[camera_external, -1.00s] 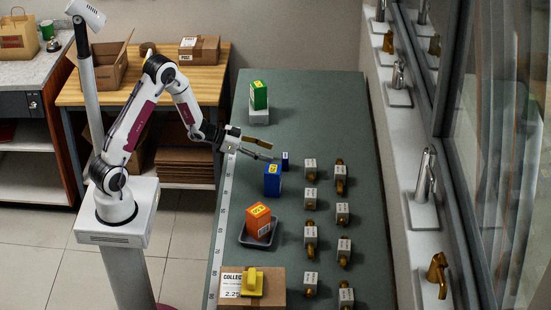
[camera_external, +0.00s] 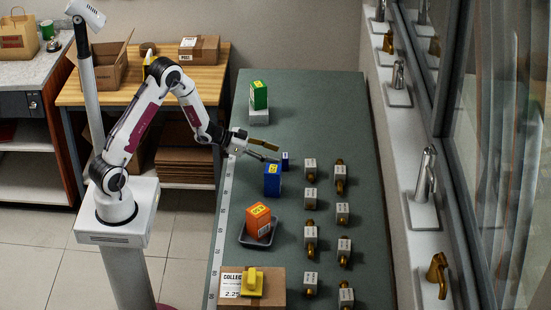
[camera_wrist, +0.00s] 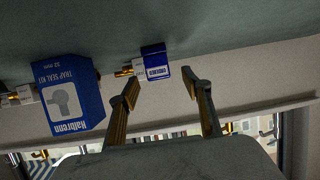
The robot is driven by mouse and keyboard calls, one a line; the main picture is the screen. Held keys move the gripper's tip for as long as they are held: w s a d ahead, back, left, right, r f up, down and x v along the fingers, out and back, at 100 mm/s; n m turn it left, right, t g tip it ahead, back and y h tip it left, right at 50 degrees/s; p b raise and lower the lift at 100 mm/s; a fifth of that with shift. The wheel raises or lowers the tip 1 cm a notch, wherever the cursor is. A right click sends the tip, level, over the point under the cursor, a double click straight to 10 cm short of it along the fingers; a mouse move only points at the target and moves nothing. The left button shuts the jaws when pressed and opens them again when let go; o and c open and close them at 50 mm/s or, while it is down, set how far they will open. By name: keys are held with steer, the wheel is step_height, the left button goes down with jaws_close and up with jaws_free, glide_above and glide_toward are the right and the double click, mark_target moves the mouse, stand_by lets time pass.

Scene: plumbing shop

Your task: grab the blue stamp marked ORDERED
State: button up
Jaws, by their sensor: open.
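The small blue stamp (camera_external: 285,161) stands on the green bench top, just behind and right of the larger blue box (camera_external: 272,180). In the wrist view the stamp lies ahead of the open fingers (camera_wrist: 166,90), a little left of the middle of the gap. The fingers appear empty.
The larger blue box (camera_wrist: 69,95) is close on the left in the wrist view. Several white-tagged brass fittings (camera_external: 310,167) stand in rows to the right. An orange box (camera_external: 258,219) sits in a dark tray, and a green box (camera_external: 259,95) stands farther back.

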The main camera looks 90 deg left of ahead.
mark_target(284, 158)
steer(key=shift+x, duration=2.6)
steer(key=shift+d+f, duration=0.1)
steer(key=shift+f, duration=0.05)
steer(key=c, duration=1.2)
